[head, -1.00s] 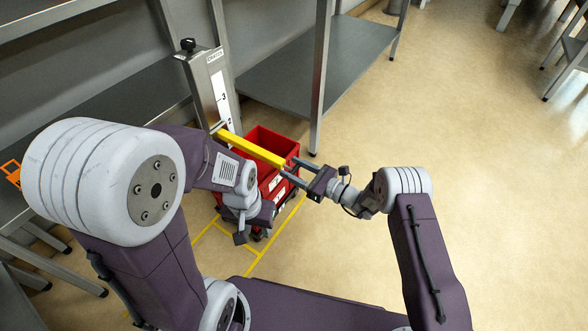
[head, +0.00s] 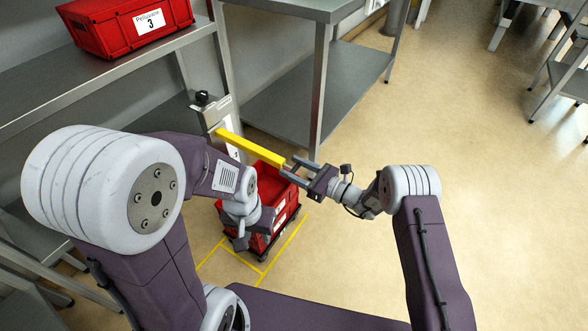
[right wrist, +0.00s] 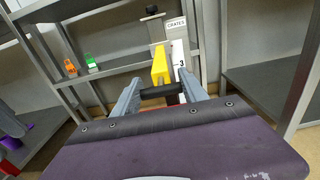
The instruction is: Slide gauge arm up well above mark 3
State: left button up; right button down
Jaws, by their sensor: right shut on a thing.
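The yellow gauge arm (head: 250,147) juts out from the grey upright gauge post (head: 207,113), close below its top. In the right wrist view, mark 3 (right wrist: 181,64) shows on the white scale just right of the yellow arm (right wrist: 160,68); the exact height between them is hard to judge. My right gripper (head: 290,168) is shut on the gauge arm's outer end, where a black crossbar (right wrist: 160,91) lies between the fingers. My left gripper (head: 241,241) hangs low beside the red crate; its fingers are not clear.
A red crate (head: 277,210) stands on a dolly below the arm, within yellow floor lines. Another red crate (head: 135,22) sits on the upper left shelf. A steel table (head: 290,100) stands behind right.

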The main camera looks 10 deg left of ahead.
jog(key=shift+r, duration=0.2)
jog(key=c, duration=0.6)
grip_release()
jog(key=p+v, duration=0.3)
jog(key=v, duration=0.6)
